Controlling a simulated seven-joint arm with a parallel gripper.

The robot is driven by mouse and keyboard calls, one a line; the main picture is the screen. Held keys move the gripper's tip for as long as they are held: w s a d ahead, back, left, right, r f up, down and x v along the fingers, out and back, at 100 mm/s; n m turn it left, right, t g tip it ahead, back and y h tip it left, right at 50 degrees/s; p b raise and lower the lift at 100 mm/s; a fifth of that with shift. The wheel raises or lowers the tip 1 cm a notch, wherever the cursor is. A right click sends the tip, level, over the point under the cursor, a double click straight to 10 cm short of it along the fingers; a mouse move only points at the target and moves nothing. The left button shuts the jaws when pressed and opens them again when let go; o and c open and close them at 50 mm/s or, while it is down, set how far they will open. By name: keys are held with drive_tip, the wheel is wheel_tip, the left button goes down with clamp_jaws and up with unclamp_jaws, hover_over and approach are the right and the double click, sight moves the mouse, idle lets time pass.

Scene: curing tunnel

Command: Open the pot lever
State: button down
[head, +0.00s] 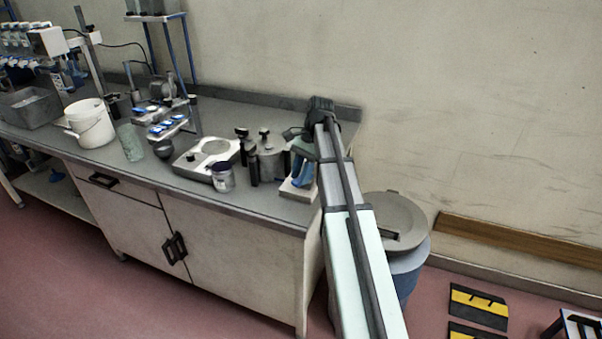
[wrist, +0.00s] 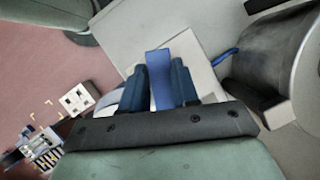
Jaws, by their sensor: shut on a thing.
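The pot (head: 268,162) is a grey metal vessel with black knobs, standing near the right end of the bench. In the wrist view its metal side (wrist: 278,68) fills the right, with a thin blue piece (wrist: 225,56) sticking out from it. My gripper (head: 302,172) is just right of the pot, pointing down. In the wrist view its dark blue fingers (wrist: 160,82) are shut on a flat blue strip (wrist: 159,64), which looks like the lever. How the strip joins the pot is hidden.
A pale plate (head: 296,190) lies under my gripper near the bench edge. A purple-rimmed jar (head: 222,178) and a white device (head: 190,162) stand left of the pot. A lidded bin (head: 408,262) stands on the floor beside the bench's right end.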

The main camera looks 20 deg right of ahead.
drive_tip(key=c, duration=0.8)
unclamp_jaws()
drive_tip(key=shift+c, duration=0.2)
